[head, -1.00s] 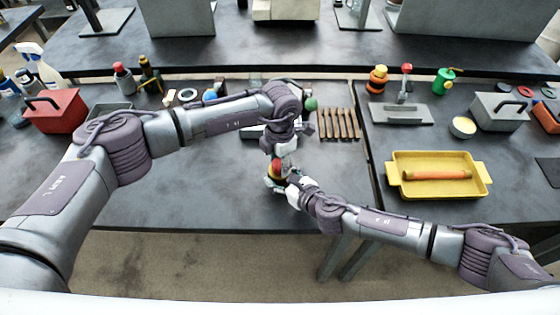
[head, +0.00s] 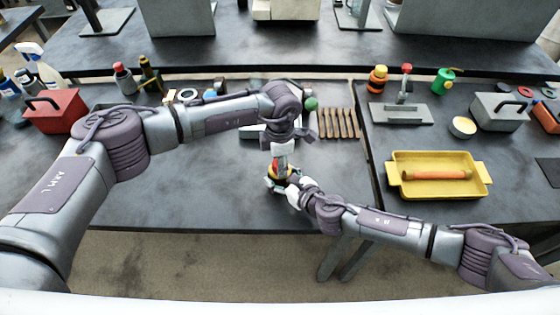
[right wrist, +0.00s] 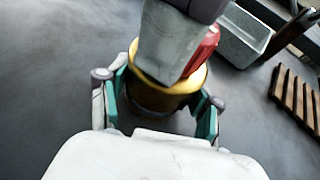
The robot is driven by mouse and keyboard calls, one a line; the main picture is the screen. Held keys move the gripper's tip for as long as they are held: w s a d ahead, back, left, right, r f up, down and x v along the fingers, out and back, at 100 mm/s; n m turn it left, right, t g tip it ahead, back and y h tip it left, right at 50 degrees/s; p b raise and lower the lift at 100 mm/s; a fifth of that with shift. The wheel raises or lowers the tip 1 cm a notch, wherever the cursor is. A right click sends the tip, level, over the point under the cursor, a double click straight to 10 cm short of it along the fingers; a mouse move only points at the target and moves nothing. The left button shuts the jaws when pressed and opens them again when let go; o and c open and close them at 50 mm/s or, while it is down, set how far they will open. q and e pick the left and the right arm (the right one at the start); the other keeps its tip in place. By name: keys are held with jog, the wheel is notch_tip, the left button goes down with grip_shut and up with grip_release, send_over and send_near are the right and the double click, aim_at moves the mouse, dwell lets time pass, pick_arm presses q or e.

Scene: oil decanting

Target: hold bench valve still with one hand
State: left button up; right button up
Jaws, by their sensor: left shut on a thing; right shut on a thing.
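The bench valve (head: 287,171) stands near the front edge of the bench, with a yellow rim and a red top part. The right wrist view shows its yellow rim and brownish body (right wrist: 160,97). My right gripper (head: 279,181) is shut around the body from the front, with teal-padded fingers on both sides. My left gripper (head: 280,160) comes down from above and is shut on the red part (right wrist: 206,47) of the valve. The left gripper hides most of the valve's top. The exact finger contact of the left gripper is hard to make out.
A yellow tray (head: 400,186) with an orange roll stands to the right. A red toolbox (head: 55,112) stands at the left. The bench left of the valve is clear.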

pick_arm(q)
jog(key=shift+r, duration=0.1)
pick_arm(e)
jog(key=shift+f, duration=0.1)
pick_arm(q)
jog(key=o, duration=1.1)
jog(key=shift+o, duration=0.2)
notch_tip(320, 180, up, 12)
pick_arm(e)
jog(key=o, duration=1.6)
jog(key=shift+o, duration=0.2)
jog(key=shift+s+d, duration=0.1)
